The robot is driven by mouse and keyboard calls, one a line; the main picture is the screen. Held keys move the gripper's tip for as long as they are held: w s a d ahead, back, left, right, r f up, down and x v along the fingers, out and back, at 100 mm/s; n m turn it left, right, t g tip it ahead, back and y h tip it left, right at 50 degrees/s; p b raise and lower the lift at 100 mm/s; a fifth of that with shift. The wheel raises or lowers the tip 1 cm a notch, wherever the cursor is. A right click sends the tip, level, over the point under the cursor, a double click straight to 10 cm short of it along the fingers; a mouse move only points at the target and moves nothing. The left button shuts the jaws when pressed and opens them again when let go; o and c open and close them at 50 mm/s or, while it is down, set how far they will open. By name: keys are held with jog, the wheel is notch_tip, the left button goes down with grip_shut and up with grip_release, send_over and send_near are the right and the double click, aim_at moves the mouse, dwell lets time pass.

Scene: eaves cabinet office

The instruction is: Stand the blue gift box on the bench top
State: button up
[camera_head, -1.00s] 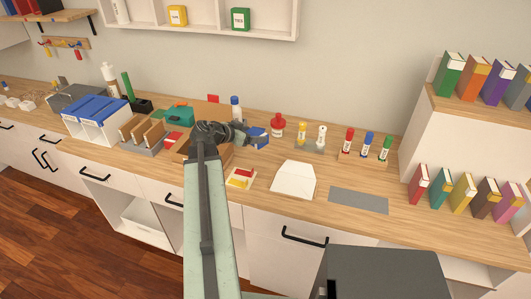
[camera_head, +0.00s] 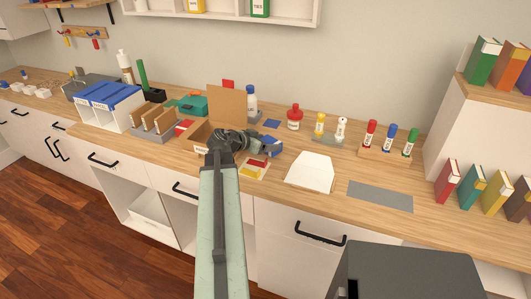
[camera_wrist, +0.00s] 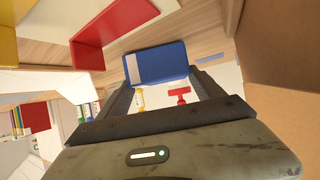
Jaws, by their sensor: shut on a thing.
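The blue gift box (camera_wrist: 156,63) sits between my fingertips in the wrist view, with a paler strip on its left side. My gripper (camera_wrist: 160,82) is shut on it. In the head view my gripper (camera_head: 268,148) is above the bench top (camera_head: 323,142), beside the open brown carton (camera_head: 203,136), and only a small part of the blue gift box (camera_head: 277,148) shows. Whether it touches anything below cannot be told. A flat blue square (camera_head: 272,124) lies on the bench behind the gripper.
A brown panel (camera_head: 227,104) stands up at the carton. A tray with red and yellow pieces (camera_head: 251,170) is just in front of my gripper. Bottles, including a red one (camera_head: 294,118), stand behind.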

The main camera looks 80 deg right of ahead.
jog(key=shift+f, duration=0.25)
jog(key=o, duration=1.5)
jog(key=shift+r, duration=0.1)
jog(key=shift+r, duration=0.1)
